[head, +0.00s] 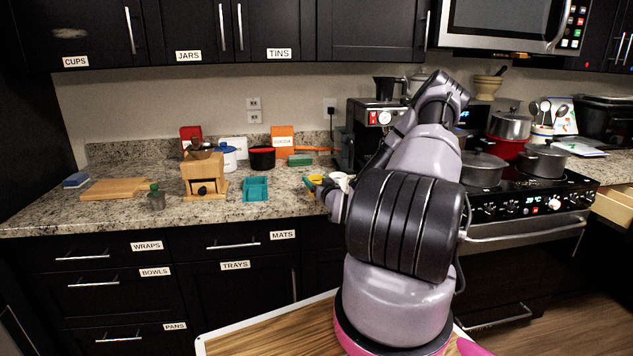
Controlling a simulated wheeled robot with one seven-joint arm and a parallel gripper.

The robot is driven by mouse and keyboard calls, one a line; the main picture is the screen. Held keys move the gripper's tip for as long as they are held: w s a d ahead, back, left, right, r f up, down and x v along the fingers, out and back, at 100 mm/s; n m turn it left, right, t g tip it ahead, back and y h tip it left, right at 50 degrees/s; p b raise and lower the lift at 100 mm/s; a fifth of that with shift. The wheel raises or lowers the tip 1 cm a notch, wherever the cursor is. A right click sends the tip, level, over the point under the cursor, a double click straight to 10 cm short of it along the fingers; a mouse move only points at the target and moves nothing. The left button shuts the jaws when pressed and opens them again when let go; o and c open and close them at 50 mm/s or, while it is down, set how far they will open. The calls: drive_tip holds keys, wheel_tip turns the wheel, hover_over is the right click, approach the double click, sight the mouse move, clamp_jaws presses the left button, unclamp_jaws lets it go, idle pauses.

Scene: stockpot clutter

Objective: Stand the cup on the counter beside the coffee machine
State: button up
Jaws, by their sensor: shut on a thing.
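The coffee machine (375,116) stands at the back of the counter, partly hidden behind my arm. A small white cup (339,179) shows just left of my arm, in front of the machine. My gripper (329,192) is at the cup, shut on it, low over the counter's front part. My wrist and arm hide much of the gripper and part of the cup. I cannot tell whether the cup's base touches the counter (110,210).
Small yellow and green things (314,181) lie close left of the gripper. A teal tray (256,189), a wooden grinder (203,176) and a red-rimmed black pot (262,158) stand farther left. The stove with pots (482,168) is right of my arm. Bare counter shows at front left.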

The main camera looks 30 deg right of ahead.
drive_tip(key=o, duration=1.5)
drive_tip(key=shift+f, duration=0.1)
